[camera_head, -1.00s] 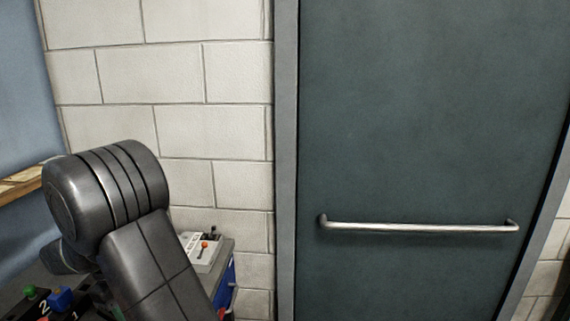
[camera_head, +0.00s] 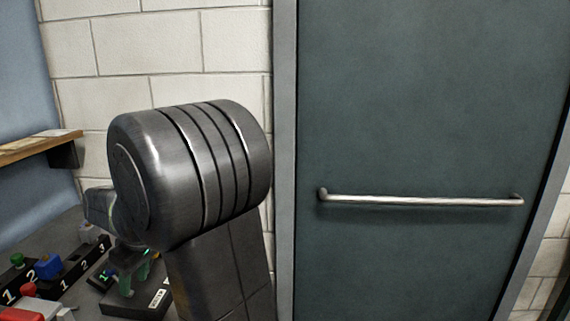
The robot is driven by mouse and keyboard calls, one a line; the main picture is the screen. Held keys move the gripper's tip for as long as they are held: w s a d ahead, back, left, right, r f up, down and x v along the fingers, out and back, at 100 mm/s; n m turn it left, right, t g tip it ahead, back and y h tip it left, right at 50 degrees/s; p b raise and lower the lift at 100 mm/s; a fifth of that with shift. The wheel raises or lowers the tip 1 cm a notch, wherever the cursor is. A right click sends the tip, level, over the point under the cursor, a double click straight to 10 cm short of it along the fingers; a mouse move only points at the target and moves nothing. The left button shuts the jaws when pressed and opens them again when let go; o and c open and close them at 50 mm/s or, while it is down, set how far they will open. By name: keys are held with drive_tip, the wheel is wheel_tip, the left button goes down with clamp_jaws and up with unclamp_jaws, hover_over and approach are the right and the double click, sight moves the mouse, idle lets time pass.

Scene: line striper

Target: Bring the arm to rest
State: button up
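My arm's large dark grey joint and link fill the middle left of the view, in front of the wall and part of the bench.
Black numbered blocks (camera_head: 72,278) with coloured tops stand on the bench at lower left. A wooden shelf (camera_head: 38,146) is on the blue wall. At right is a dark green door (camera_head: 430,100) with a metal bar handle (camera_head: 420,200).

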drive_tip(key=shift+d+f+y+b, duration=0.35)
drive_tip(key=shift+y+b, duration=0.25)
drive_tip(key=shift+b, duration=0.5)
drive_tip(key=shift+p+v, duration=0.3)
drive_tip(key=shift+v, duration=1.1)
drive_tip(key=shift+a, duration=0.1)
